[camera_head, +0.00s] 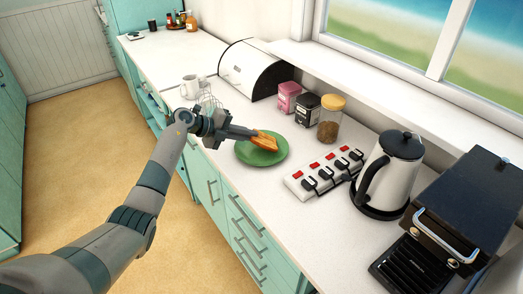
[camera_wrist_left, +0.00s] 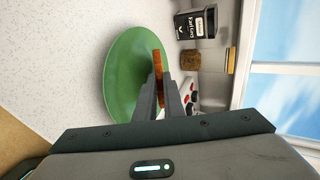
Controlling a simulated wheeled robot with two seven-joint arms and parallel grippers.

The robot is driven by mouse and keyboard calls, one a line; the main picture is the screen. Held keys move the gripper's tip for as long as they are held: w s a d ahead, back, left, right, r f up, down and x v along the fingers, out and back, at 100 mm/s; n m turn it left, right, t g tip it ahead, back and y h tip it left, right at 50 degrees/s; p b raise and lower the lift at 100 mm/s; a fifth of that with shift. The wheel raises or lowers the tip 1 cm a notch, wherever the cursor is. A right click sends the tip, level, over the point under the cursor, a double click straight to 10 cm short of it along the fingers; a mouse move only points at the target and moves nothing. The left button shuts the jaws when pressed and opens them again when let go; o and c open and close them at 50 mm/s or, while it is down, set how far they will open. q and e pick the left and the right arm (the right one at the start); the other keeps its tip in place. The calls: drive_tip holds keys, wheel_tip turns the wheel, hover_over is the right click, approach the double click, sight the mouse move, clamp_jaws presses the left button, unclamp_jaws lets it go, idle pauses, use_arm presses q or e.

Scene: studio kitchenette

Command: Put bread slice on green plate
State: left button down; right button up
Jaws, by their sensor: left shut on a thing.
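The bread slice (camera_head: 264,140) is golden brown and sits between the fingertips of my left gripper (camera_head: 254,134), which is shut on it. In the left wrist view the slice (camera_wrist_left: 157,65) shows edge-on between the two dark fingers (camera_wrist_left: 163,88). The green plate (camera_head: 262,155) lies flat on the white counter, with the slice over it. The plate also shows in the left wrist view (camera_wrist_left: 122,75). I cannot tell whether the slice touches the plate. My right gripper is not in view.
A power strip with plugs (camera_head: 325,172) lies right of the plate. Behind are a glass jar (camera_head: 330,122), a black tin (camera_head: 306,110), a pink tin (camera_head: 287,97) and a bread box (camera_head: 250,70). A white mug (camera_head: 189,87) stands at left.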

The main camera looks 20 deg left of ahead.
use_arm(q)
drive_tip(key=shift+f, duration=0.25)
drive_tip(key=c, duration=2)
unclamp_jaws()
drive_tip(key=shift+s+a+r+p, duration=0.3)
drive_tip(key=shift+a+r+p, duration=0.05)
drive_tip(key=shift+p, duration=0.1)
drive_tip(key=p+v, duration=0.2)
drive_tip(key=v, duration=0.2)
drive_tip(key=shift+p, duration=0.35)
drive_tip(key=shift+p+v, duration=0.65)
drive_tip(key=shift+v, duration=0.85)
drive_tip(key=shift+f, duration=0.1)
